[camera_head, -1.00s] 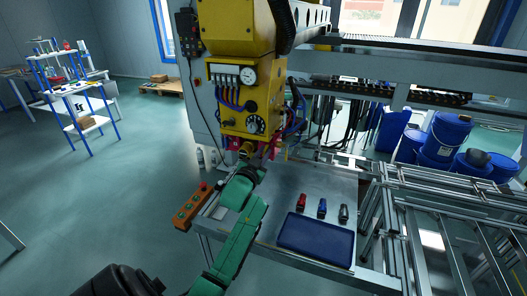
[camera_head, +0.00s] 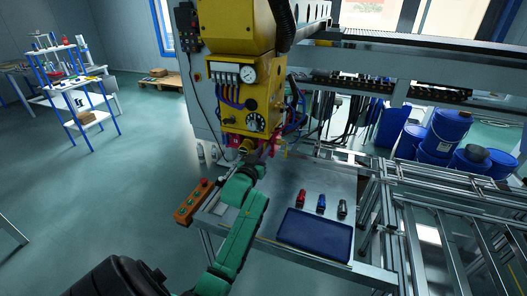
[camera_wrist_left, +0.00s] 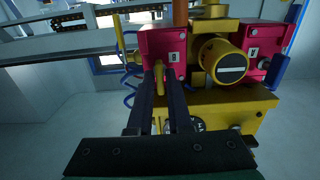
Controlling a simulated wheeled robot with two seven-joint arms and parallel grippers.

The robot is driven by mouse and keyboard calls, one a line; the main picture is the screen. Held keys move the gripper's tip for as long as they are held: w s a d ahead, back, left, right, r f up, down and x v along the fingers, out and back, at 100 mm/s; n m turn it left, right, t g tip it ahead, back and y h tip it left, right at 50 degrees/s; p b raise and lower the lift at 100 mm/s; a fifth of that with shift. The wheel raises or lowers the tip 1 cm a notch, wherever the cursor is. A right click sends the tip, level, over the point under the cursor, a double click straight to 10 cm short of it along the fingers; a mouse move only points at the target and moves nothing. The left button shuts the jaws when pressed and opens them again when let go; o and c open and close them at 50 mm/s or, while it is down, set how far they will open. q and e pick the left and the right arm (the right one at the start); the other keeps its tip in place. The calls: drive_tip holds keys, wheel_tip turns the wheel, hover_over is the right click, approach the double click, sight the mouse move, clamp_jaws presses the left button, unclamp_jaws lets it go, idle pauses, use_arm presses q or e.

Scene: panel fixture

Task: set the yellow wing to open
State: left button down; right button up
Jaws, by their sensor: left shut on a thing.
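In the left wrist view the yellow wing (camera_wrist_left: 158,73) is a small upright handle on the front of a magenta block (camera_wrist_left: 142,44). My left gripper (camera_wrist_left: 161,84) is shut on it, with one dark finger on each side, hiding part of it. To the right, a thick yellow cylinder (camera_wrist_left: 225,62) with a pale slotted face sits between that block and a second magenta block (camera_wrist_left: 270,42). In the head view my left gripper (camera_head: 252,160) reaches the underside of the yellow machine head (camera_head: 246,100); the wing is too small to make out there. My right gripper is not in view.
A metal table (camera_head: 285,178) below carries a blue tray (camera_head: 315,235) and several small coloured items. An orange button box (camera_head: 193,202) hangs at its left edge. Cables (camera_head: 298,115) hang beside the machine head. Blue barrels (camera_head: 445,135) stand at the right. Floor on the left is open.

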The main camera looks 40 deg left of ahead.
use_arm(q)
drive_tip(key=shift+f, duration=0.1)
drive_tip(key=c, duration=0.9)
unclamp_jaws()
drive_tip(key=shift+c, duration=0.2)
drive_tip(key=shift+s, duration=0.1)
drive_tip(key=b+v, duration=0.3)
drive_tip(key=v, duration=1.1)
drive_tip(key=shift+s, duration=0.2)
drive_tip(key=shift+d, duration=0.15)
